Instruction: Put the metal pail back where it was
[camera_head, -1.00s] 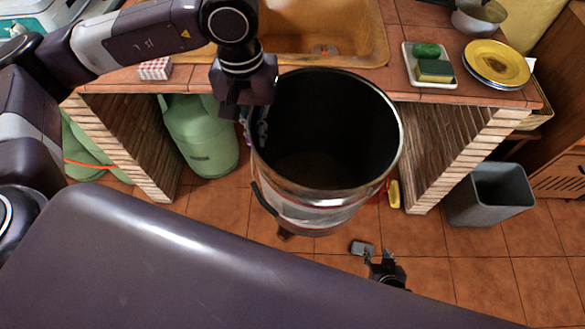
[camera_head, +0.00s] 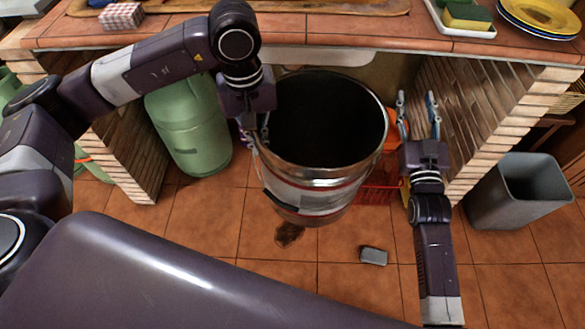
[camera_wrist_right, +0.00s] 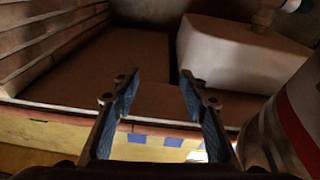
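The metal pail (camera_head: 315,195) is a large open drum with a dark inside, a shiny rim and a red-and-white band. It is upright in front of the opening under the counter and appears held above the floor. My left gripper (camera_head: 254,138) is at its left rim and appears shut on it; the fingertips are partly hidden. My right gripper (camera_head: 418,98) is open and empty, just right of the pail. In the right wrist view its fingers (camera_wrist_right: 156,92) are spread with nothing between them, and the pail (camera_wrist_right: 290,130) shows at the right edge.
A green gas cylinder (camera_head: 188,130) stands left of the pail. Brick walls (camera_head: 490,110) flank the opening. A red crate (camera_head: 380,187) is partly hidden behind the pail. A grey bin (camera_head: 515,192) stands at right.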

